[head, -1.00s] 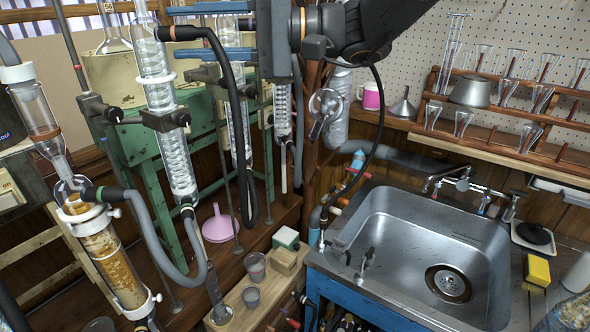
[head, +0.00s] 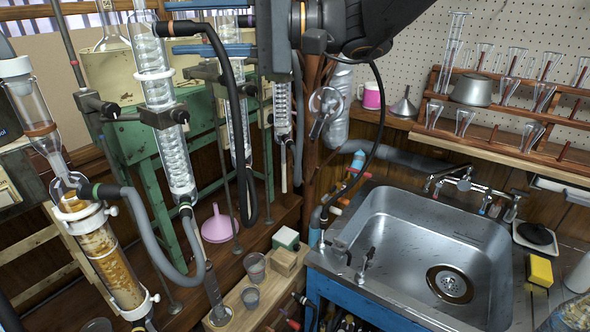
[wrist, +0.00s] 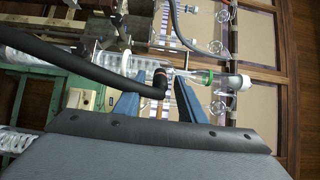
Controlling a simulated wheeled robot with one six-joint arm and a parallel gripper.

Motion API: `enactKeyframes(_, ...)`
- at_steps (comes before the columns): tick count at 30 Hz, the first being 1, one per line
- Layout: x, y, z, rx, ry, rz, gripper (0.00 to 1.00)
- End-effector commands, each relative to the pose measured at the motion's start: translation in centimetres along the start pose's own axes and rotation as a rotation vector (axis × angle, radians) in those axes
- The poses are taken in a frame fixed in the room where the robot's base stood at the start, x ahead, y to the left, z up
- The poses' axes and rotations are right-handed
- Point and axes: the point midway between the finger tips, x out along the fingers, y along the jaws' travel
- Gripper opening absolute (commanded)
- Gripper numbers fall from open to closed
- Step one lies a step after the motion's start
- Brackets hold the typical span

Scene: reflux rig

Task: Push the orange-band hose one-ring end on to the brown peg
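A black hose (head: 234,92) loops down from the upper part of a glass condenser (head: 172,130). Its upper end carries a thin orange-brown band (wrist: 160,72), seen in the wrist view beside glass. My gripper (head: 208,27) reaches in from the right with its two blue fingers apart, one above and one below this hose end. In the wrist view the hose end lies in the gap between the fingers (wrist: 157,103), with space visible on both sides. I cannot make out ring marks on the hose, nor a brown peg for certain.
A grey hose (head: 150,235) with black ends joins the left column (head: 105,255) to the condenser's foot. Clamps and rods (head: 100,107) stand close around. A pink funnel (head: 217,226) and cups sit below. The sink (head: 420,250) is at right.

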Motion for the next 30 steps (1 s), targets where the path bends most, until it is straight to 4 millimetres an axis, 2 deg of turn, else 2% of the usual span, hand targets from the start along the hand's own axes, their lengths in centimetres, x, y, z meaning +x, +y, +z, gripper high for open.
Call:
enactKeyframes(11,0.0,-0.02,0.01,0.0,0.0,0.0,0.35)
enactKeyframes(17,0.0,-0.01,0.01,0.0,0.0,0.0,0.01)
enactKeyframes(18,0.0,-0.01,0.01,0.0,0.0,0.0,0.0)
enactKeyframes(30,-0.71,0.0,-0.04,-0.001,0.001,-0.001,0.0)
